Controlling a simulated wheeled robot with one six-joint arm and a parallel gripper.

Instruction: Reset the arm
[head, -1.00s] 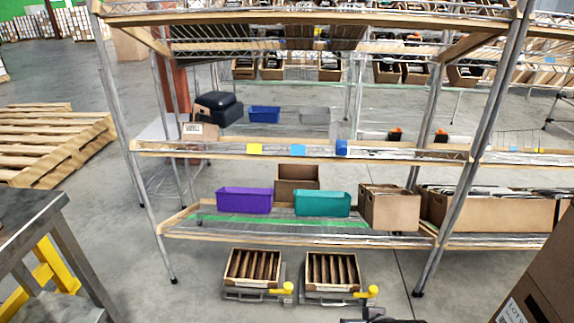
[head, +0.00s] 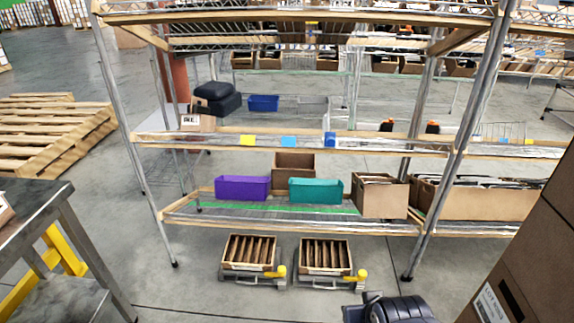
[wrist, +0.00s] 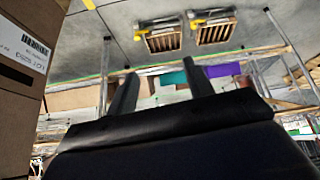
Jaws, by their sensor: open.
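My gripper (wrist: 160,68) shows in the wrist view as two dark fingers standing apart. Nothing is between them. The wrist view is upside down to the head view, with the shelving beyond the fingers. In the head view a dark part of my arm (head: 398,309) shows at the bottom edge, right of centre; the fingers cannot be made out there.
A wire shelf rack (head: 300,228) holds a purple bin (head: 242,188), a teal bin (head: 315,190) and cartons. A large carton (head: 525,255) stands close at right, a metal table (head: 35,215) at left.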

